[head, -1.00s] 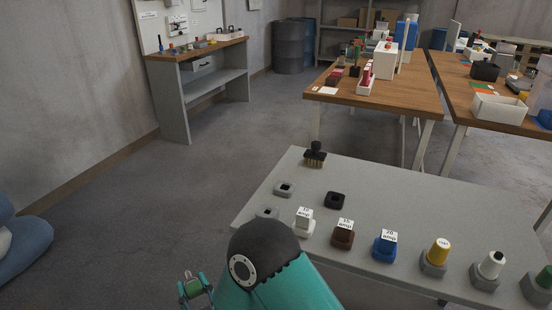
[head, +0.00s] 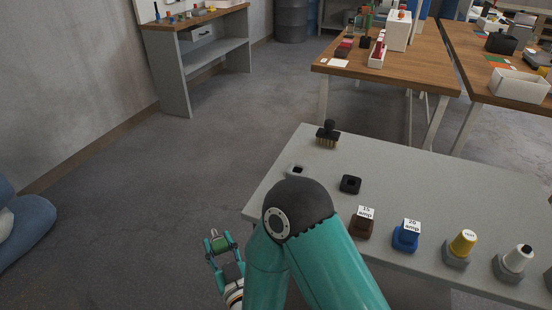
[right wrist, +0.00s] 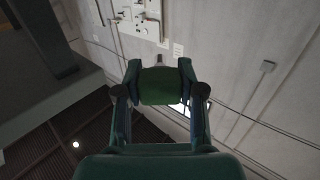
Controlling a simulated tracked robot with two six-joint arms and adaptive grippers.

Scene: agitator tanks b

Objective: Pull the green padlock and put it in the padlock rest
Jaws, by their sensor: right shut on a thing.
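The green padlock (head: 219,244) is between the fingers of my right gripper (head: 220,240), low in the head view. In the right wrist view the green body (right wrist: 160,86) fills the gap between the two fingertips, and the gripper is shut on it. It is held in the air over open floor, to the left of the grey table. A padlock rest cannot be made out for sure in these views. My left gripper is not in view.
The grey table (head: 440,185) carries a brush (head: 327,136), a black socket (head: 350,184), a brown block (head: 362,224), a blue block (head: 406,236) and a yellow-topped piece (head: 461,246). A grey workbench (head: 211,66) stands at the back left.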

